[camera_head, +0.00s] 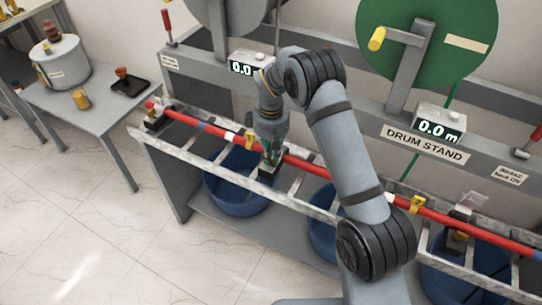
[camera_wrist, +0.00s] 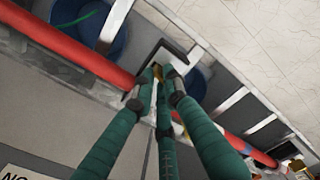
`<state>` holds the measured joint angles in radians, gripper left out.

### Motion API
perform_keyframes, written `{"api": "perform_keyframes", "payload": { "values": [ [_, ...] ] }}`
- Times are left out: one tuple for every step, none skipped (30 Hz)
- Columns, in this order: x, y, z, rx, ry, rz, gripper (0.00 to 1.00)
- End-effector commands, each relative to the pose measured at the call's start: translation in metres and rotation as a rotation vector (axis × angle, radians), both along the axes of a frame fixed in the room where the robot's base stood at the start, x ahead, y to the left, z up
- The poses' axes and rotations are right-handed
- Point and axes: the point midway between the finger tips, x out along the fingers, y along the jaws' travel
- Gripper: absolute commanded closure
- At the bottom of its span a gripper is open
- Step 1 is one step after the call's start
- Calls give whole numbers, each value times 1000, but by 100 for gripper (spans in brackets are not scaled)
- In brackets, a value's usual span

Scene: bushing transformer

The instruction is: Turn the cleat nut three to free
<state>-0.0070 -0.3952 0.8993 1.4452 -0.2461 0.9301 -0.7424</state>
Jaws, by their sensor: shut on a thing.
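My gripper (camera_head: 270,160) points down at the red cable (camera_head: 205,127) on the grey ladder rack (camera_head: 210,160). In the wrist view its green fingers (camera_wrist: 157,90) are closed together around a small part at the cable. A little yellow (camera_wrist: 147,77) shows between the fingertips, and a dark bracket (camera_wrist: 170,50) with a pale plate sits just beyond. The fingers hide most of the gripped part, so its shape and turn cannot be seen. Other yellow pieces sit on the cable, one left of my gripper (camera_head: 249,140) and one to the right (camera_head: 416,204).
Blue tubs (camera_head: 235,190) stand on the shelf under the rack. Behind is the drum stand (camera_head: 425,143) with a green drum (camera_head: 470,50) and digital readouts. A side table (camera_head: 85,105) with a pot (camera_head: 62,65) stands at left. The tiled floor in front is clear.

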Motion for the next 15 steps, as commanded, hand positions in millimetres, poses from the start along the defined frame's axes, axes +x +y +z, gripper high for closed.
{"api": "perform_keyframes", "payload": {
  "values": [
    [1,0,1,0,-3,32,100],
    [1,0,1,0,-3,50,100],
    [1,0,1,0,-3,74,100],
    [1,0,1,0,-3,92,100],
    [1,0,1,0,-3,107,100],
    [2,0,1,0,-3,127,100],
    [2,0,1,0,-3,139,100],
    [2,0,1,0,-3,152,100],
    [2,0,1,0,-3,165,100],
    [2,0,1,0,-3,175,100],
    [2,0,1,1,-3,184,100],
    [2,0,1,1,-3,193,100],
    [2,0,1,1,-3,199,100],
    [2,0,1,1,-3,205,100],
    [2,0,1,1,-3,211,100]
  ]
}}
